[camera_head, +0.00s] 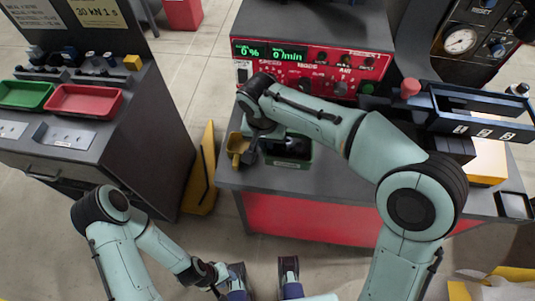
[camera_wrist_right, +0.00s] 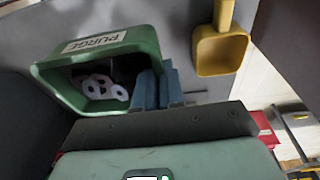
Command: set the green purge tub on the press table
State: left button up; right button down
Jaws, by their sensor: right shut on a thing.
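The green purge tub (camera_head: 293,164) is at the front left of the press table (camera_head: 345,185), in the head view. Its PURGE label and several pale rings inside show in the right wrist view, where the tub (camera_wrist_right: 60,82) is gripped at its wall. My right gripper (camera_wrist_right: 168,84) is shut on that wall; in the head view the arm partly covers the grip. Whether the tub's base touches the table top is hidden. My left gripper (camera_head: 264,276) is open and empty, low in front of the table.
A yellow scoop (camera_wrist_right: 222,50) lies beside the tub, also in the head view (camera_head: 237,146). The red control panel (camera_head: 312,68) stands behind. A side bench at left holds a green tray (camera_head: 25,95) and a red tray (camera_head: 84,101). A dark rack (camera_head: 480,115) is at right.

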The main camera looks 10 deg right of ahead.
aim_at(267, 154)
jog(key=shift+f+b, duration=0.4)
jog(key=shift+f, duration=2.55)
jog(key=shift+f, duration=0.1)
jog(key=c, duration=1.7)
grip_release()
jog(key=shift+f, duration=0.1)
jog(key=o, duration=0.5)
jog(key=shift+c, duration=0.2)
jog(key=shift+r, duration=0.6)
notch_tip(267, 154, up, 11)
jog(key=s+a+p, duration=0.1)
jog(key=p, duration=0.1)
jog(key=shift+s, duration=0.3)
